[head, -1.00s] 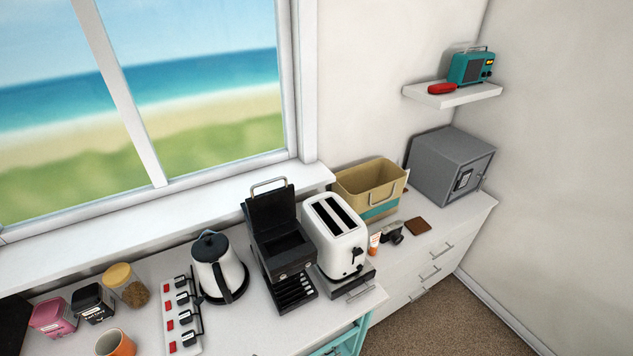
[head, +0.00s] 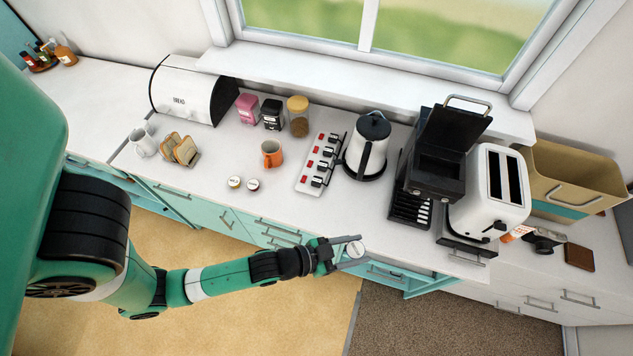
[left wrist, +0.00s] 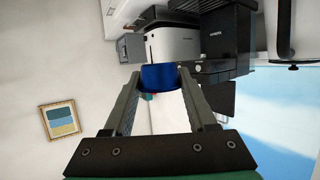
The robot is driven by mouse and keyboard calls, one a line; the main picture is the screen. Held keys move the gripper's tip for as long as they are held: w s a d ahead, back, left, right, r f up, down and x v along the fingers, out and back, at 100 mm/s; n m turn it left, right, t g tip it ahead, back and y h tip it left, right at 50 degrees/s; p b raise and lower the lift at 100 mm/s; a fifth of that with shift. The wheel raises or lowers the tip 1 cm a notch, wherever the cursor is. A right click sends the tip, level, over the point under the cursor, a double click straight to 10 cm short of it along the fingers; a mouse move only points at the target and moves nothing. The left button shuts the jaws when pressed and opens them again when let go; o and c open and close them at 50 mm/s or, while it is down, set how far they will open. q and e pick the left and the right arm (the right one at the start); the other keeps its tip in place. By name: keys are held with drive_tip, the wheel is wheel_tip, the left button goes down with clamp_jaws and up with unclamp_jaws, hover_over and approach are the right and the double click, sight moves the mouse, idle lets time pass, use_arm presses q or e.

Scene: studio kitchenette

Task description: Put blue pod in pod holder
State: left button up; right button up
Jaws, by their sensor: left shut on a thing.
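The blue pod (left wrist: 159,78) is between the two fingertips of my left gripper in the left wrist view. In the head view its pale round lid (head: 355,249) shows between the fingers. My left gripper (head: 350,251) is shut on it, in front of the counter's front edge and apart from the coffee machine. The black coffee machine (head: 410,180) stands on the counter, up and to the right of the gripper, with its lid (head: 455,125) raised. The pod holder is the dark recess (head: 440,166) under the lid; its inside is too dark to make out. My right gripper is not in view.
A white toaster (head: 490,205) stands close to the machine's right. A kettle (head: 367,147) and a switched power strip (head: 318,165) are to its left. Two other pods (head: 244,184) lie near an orange mug (head: 271,153). The counter's front strip (head: 340,215) is clear.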

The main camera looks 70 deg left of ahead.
use_arm(q)
drive_tip(key=shift+a+r+y, duration=0.15)
drive_tip(key=shift+r+y, duration=0.05)
drive_tip(key=shift+y, duration=0.1)
drive_tip(key=s+a+f+n+g+y+b, duration=0.2)
drive_tip(key=s+a+f+n+y+b, duration=0.1)
drive_tip(key=s+a, duration=0.4)
drive_tip(key=s+a+f+n+g+y+b, duration=0.2)
drive_tip(key=s+a+n+y+b, duration=0.3)
drive_tip(key=s+a+b, duration=0.3)
drive_tip(key=a+f+y, duration=0.1)
drive_tip(key=a, duration=0.1)
drive_tip(key=shift+s+a+f+n, duration=0.25)
drive_tip(key=shift+a+f+n, duration=0.1)
drive_tip(key=shift+n, duration=0.05)
